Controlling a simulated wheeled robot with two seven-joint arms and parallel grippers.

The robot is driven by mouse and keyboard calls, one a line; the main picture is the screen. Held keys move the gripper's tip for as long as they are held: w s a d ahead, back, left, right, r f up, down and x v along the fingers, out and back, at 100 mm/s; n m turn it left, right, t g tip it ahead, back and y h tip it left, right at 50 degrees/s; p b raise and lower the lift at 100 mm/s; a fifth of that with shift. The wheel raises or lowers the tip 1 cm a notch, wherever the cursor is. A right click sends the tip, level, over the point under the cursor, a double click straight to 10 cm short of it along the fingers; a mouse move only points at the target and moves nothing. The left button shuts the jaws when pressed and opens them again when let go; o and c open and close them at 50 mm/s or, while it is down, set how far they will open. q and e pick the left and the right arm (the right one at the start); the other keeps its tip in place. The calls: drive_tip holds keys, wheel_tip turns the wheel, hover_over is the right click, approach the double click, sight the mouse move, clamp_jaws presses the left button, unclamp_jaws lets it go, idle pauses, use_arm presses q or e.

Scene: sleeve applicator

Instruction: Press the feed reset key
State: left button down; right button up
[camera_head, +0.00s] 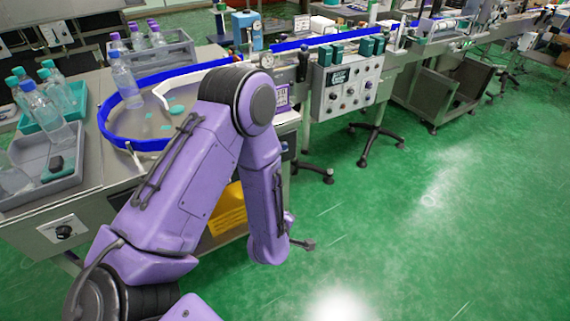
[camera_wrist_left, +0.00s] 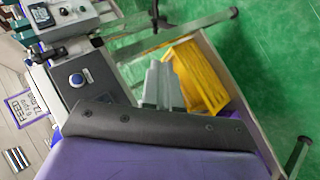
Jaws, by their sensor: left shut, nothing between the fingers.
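In the left wrist view, a round blue button (camera_wrist_left: 77,79) in a pale ring sits on a dark panel (camera_wrist_left: 97,72). A purple-framed sign reading FEED (camera_wrist_left: 26,105) is beside the panel. In the head view a purple-framed sign (camera_head: 282,97) stands at the table end; the button is not visible there, and my purple arm covers much of that area. My left gripper (camera_head: 303,244) is shut and empty, low over the floor, in front of the table end and apart from the panel. My right gripper is in neither view.
A yellow bin (camera_head: 228,212) is under the table; it also shows in the left wrist view (camera_wrist_left: 200,75). A grey control box (camera_head: 347,88) stands right of the sign. A blue-rimmed turntable (camera_head: 150,143) and several bottles are at left.

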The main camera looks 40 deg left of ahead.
sight(284, 147)
use_arm(q)
drive_tip(key=w+a+r+n+t+y+b, duration=0.1)
drive_tip(key=w+r+n+t+b, duration=0.3)
drive_tip(key=w+r+n, duration=0.4)
drive_tip(key=w+n+b, duration=0.1)
drive_tip(key=w+n, duration=0.1)
drive_tip(key=w, duration=0.2)
drive_tip(key=shift+a+r+y, duration=0.3)
drive_tip(key=shift+y, duration=0.1)
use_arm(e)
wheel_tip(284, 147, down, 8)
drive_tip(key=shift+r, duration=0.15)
use_arm(q)
drive_tip(key=shift+w+a, duration=0.1)
drive_tip(key=shift+a, duration=0.05)
drive_tip(key=w+a, duration=0.3)
drive_tip(key=a, duration=0.5)
drive_tip(key=shift+w, duration=0.15)
idle(0.4)
drive_tip(key=shift+w+a, duration=0.15)
drive_tip(key=shift+a, duration=0.2)
